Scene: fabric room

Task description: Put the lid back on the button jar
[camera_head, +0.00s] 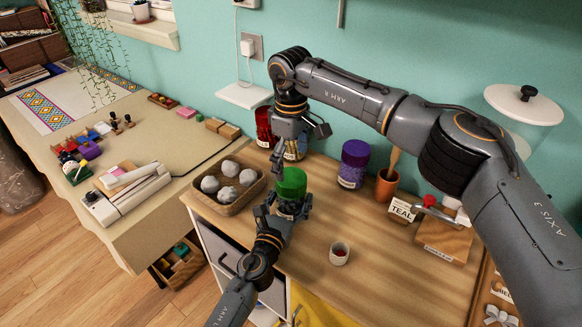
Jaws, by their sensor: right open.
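A jar with a green lid (291,183) and a pale label on its dark body (288,209) stands upright on the wooden worktop. The green lid sits on top of the jar. My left gripper (284,211) comes from the front and has its fingers on both sides of the jar's lower body, closed against it as far as I can see. My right gripper (298,143) is open and empty, above and behind the green lid, clear of it. It partly covers the jars at the back.
A basket (221,206) of grey-white balls stands left of the green-lidded jar. Behind are a red jar (263,124), a purple jar (354,165) and a terracotta pot (386,186). A small cup (339,254) is in front. The worktop (375,270) has free room at the front right.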

